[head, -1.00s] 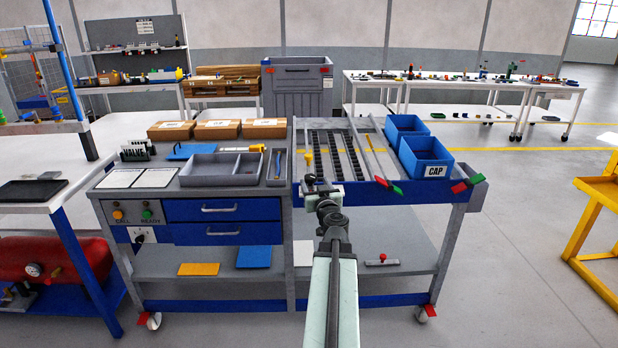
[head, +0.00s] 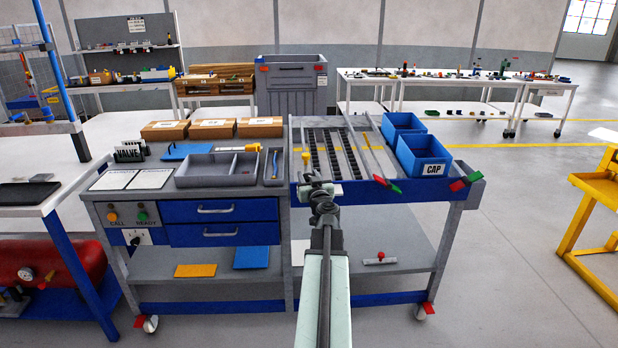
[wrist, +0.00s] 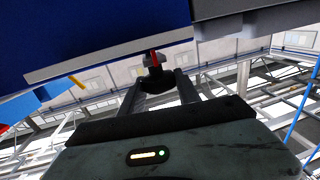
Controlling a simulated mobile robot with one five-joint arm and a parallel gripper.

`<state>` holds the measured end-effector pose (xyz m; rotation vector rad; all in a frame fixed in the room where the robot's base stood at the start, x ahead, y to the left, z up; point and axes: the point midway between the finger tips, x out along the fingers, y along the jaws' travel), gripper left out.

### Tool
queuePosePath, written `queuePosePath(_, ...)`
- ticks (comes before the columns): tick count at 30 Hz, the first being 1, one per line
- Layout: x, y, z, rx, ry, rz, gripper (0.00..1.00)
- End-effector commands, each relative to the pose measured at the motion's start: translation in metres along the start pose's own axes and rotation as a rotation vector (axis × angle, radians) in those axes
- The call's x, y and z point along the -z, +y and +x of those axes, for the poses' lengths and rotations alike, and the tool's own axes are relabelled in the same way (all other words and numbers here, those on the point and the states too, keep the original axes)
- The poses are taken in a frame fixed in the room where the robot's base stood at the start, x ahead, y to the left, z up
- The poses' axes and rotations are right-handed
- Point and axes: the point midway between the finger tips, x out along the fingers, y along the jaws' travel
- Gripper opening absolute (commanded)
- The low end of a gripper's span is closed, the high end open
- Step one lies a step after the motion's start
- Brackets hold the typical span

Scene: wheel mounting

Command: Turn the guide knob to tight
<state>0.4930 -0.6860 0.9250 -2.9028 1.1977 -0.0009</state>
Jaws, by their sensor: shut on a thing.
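The guide knob (wrist: 155,71) is a small black knob with a red mark, below the blue front edge in the wrist view. My gripper (wrist: 160,84) has its two fingers on either side of the knob and is shut on it. In the head view my gripper (head: 317,188) is at the blue front rail (head: 359,194) of the conveyor section, near its left end. The knob is too small and too covered by my gripper there to tell apart. I cannot read which setting the red mark points to.
Two blue bins (head: 424,156) stand at the right of the roller tracks (head: 345,150). Red and green pieces (head: 387,184) stick out from the rail to the right of my gripper. A grey tray (head: 217,170) lies on the worktop to the left.

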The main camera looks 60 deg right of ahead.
Motion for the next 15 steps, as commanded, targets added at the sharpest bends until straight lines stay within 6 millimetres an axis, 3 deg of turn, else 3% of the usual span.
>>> queuePosePath(15, 0.0001, -0.0015, 0.0, -0.228, 0.003, 0.017, 0.0)
